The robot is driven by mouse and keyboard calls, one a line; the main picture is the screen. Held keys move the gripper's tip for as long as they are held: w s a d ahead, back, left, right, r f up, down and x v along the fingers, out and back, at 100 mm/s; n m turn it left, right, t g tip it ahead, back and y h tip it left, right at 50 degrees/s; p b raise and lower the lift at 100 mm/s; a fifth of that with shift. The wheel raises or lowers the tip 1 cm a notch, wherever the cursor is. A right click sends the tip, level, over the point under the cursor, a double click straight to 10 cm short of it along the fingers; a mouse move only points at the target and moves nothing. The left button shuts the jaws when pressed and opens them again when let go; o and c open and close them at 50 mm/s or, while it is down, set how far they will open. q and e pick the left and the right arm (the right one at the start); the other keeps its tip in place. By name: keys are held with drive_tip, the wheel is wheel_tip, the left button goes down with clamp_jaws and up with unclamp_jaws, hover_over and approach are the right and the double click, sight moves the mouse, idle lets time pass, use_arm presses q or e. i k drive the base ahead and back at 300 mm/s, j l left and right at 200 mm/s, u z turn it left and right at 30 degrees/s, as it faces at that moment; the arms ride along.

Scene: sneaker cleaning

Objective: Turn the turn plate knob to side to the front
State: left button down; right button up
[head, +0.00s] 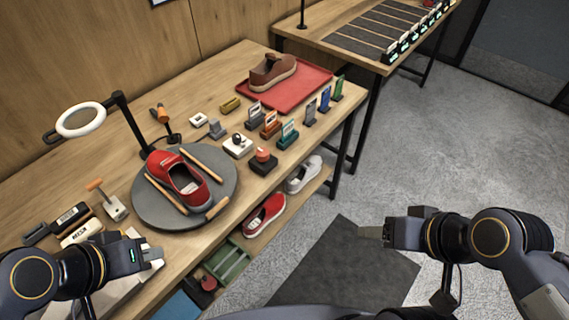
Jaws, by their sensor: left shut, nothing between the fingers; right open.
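The turn plate (148,213) is a round dark grey disc on the wooden table. A short orange-brown piece (217,208), which looks like the knob, sticks out at the plate's front right edge. My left gripper (160,257) is shut and empty, in front of and below the plate, apart from it. My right gripper (366,238) is open and empty over the floor, well right of the table.
A ring lamp (81,120) stands behind the plate. Small stands and blocks, including a red-topped one (263,160), sit to its right. A red tray (300,84) holds a brown shoe (272,70). More shoes lie on a lower shelf (325,182). Tools crowd the table's left.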

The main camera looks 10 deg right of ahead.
sight(262, 154)
drive_tip(key=i+l+u, duration=0.6)
drive_tip(key=l, duration=0.15)
drive_tip(key=l+u, duration=0.3)
drive_tip(key=i+l, duration=0.05)
drive_tip(key=l, duration=0.05)
